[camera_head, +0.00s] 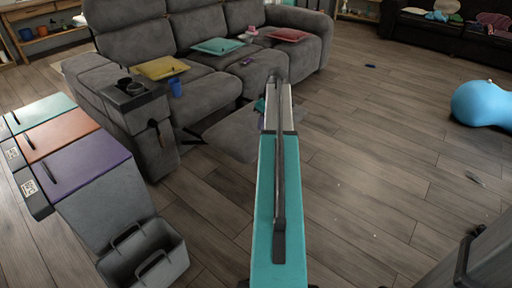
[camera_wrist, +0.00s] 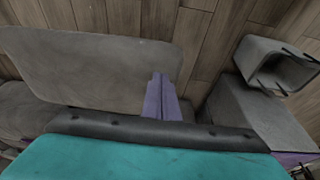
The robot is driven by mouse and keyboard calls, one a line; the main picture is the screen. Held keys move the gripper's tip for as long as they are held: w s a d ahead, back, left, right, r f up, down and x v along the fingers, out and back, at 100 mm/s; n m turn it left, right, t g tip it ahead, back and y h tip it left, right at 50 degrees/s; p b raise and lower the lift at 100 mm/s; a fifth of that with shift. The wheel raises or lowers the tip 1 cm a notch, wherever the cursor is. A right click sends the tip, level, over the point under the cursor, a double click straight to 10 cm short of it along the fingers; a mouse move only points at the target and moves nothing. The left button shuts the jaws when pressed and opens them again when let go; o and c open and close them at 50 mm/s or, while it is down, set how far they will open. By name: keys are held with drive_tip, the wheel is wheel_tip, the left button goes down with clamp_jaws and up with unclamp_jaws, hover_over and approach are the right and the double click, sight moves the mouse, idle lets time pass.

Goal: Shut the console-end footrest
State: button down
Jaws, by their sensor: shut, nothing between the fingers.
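The console-end footrest (camera_head: 230,135) is a grey padded panel. It stands out from the front of the grey sofa (camera_head: 205,92), beside the console (camera_head: 133,95) with its cup holders, and a dark bracket shows at its left. In the wrist view the footrest (camera_wrist: 90,65) fills the upper left as a broad panel. My gripper (camera_wrist: 159,77) shows there as purple fingers, shut and empty. The fingers overlap the footrest's right end in the picture; I cannot tell whether they touch it.
A grey cabinet (camera_head: 100,205) with teal, orange and purple lids stands at the left, with an open grey bin (camera_head: 147,262) at its front. Cushions (camera_head: 162,67) and a blue cup (camera_head: 175,87) rest on the sofa. A blue ball-like object (camera_head: 483,104) lies right. Wooden floor between is mostly clear.

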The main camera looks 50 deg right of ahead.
drive_tip(key=shift+f, duration=0.15)
drive_tip(key=b, duration=0.3)
hover_over(255, 150)
drive_tip(key=f, duration=0.8)
drive_tip(key=s+f, duration=0.1)
drive_tip(key=f, duration=0.3)
drive_tip(key=shift+f, duration=0.7)
